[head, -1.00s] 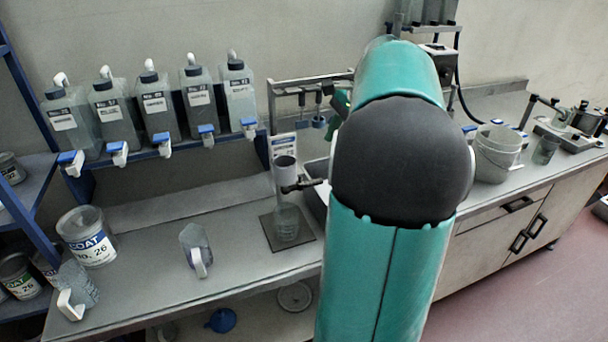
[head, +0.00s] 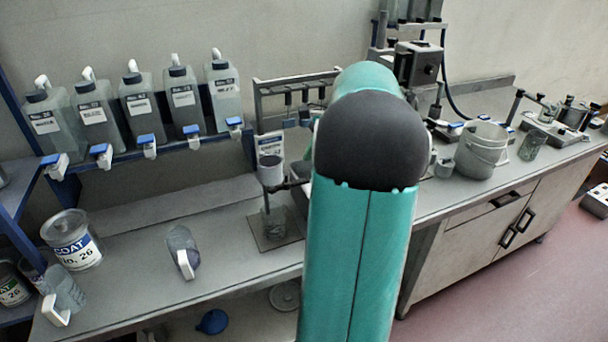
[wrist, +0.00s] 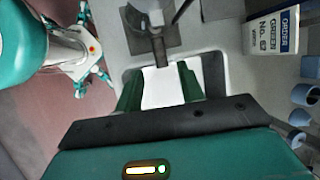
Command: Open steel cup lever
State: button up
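The steel cup (head: 271,171) stands in a holder over a dark mat on the bench, left of my arm in the head view. Its dark lever (head: 290,184) points right from the cup's lower part, and my arm hides what lies beyond. A clear beaker (head: 274,222) is under the cup. In the wrist view a dark bar that looks like the lever (wrist: 157,45) comes down from the top, its end just beyond the fingertips. My gripper (wrist: 160,80) is open, its green fingers apart, with no object held between them. My arm hides the gripper in the head view.
A label card (head: 270,149) stands behind the cup. Several bottles with blue-handled taps (head: 183,100) line the rack at left.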

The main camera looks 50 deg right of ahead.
aim_at(302, 179)
jog(key=x, duration=0.5)
jog(key=shift+w+a+f, duration=0.1)
jog(key=shift+w+f, duration=0.05)
jog(key=shift+f, duration=0.15)
grip_shut()
